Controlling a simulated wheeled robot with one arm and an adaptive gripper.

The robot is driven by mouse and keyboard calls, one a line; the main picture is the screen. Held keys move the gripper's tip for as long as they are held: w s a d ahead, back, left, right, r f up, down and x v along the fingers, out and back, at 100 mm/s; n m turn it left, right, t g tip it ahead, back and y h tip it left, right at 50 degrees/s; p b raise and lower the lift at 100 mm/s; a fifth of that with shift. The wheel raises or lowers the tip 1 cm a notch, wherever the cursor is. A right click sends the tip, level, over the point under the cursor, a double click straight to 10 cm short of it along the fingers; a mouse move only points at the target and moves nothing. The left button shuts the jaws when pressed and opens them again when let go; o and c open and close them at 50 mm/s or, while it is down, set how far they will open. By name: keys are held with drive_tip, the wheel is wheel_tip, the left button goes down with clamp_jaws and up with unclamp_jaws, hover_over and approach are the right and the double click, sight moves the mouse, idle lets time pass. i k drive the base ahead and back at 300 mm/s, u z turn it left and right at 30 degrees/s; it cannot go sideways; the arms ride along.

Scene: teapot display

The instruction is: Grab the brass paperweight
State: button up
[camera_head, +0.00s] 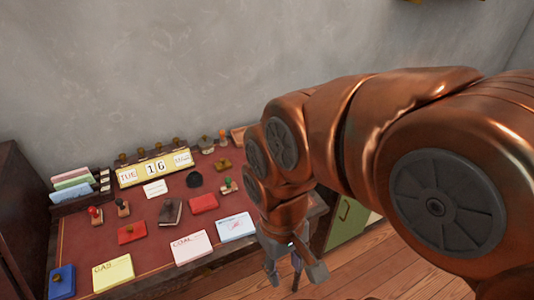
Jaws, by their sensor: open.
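A small brass-coloured object (223,164) sits at the back right of the desk's red top; it looks like the brass paperweight, but it is too small to be sure. Another small brass-coloured knob (57,278) shows on a blue block at the front left corner. My gripper (295,277) is open, pointing down beyond the front right edge of the desk, over the wooden floor. It is apart from both brass objects and nothing shows between its fingers.
The desk (75,235) holds a calendar (155,168) reading TUE 16, a letter rack (80,188), stamps, red boxes, and GAS (113,273) and COAL (191,248) papers. A grey wall stands behind; a green cabinet (347,222) is at right.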

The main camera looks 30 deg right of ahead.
sight(224, 165)
drive_tip(key=u, duration=2.95)
drive_tip(key=k, duration=1.35)
drive_tip(key=z, duration=1.45)
drive_tip(key=i, duration=0.5)
